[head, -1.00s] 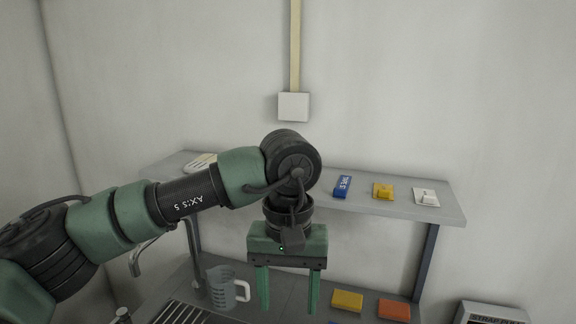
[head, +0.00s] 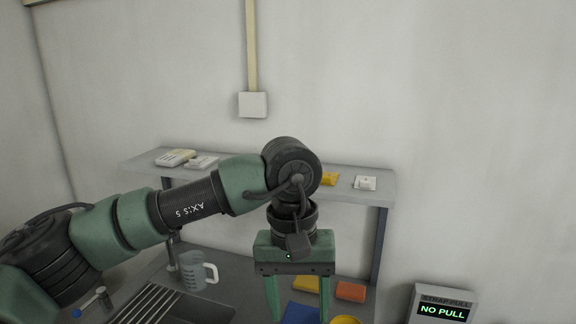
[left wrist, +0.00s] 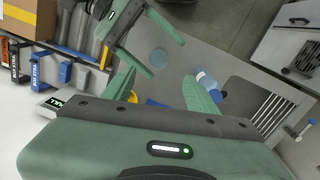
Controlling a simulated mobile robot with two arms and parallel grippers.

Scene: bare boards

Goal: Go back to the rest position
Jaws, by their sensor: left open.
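My left gripper (head: 299,300) hangs at the end of the green and black arm in the head view, fingers pointing down. It is open, its two fingers well apart with nothing held between them. In the left wrist view its fingers (left wrist: 160,90) also stand apart over the worktop. Another green gripper, my right one (left wrist: 168,58), shows at the upper left of the left wrist view, its two fingers apart and empty. It is not visible in the head view.
A wall shelf (head: 140,165) stands behind my left arm. A clear measuring jug (head: 195,270), a sink rack (head: 155,300), a yellow block (head: 306,284) and an orange block (head: 350,291) lie below. A "NO PULL" display (head: 443,310) is at the right.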

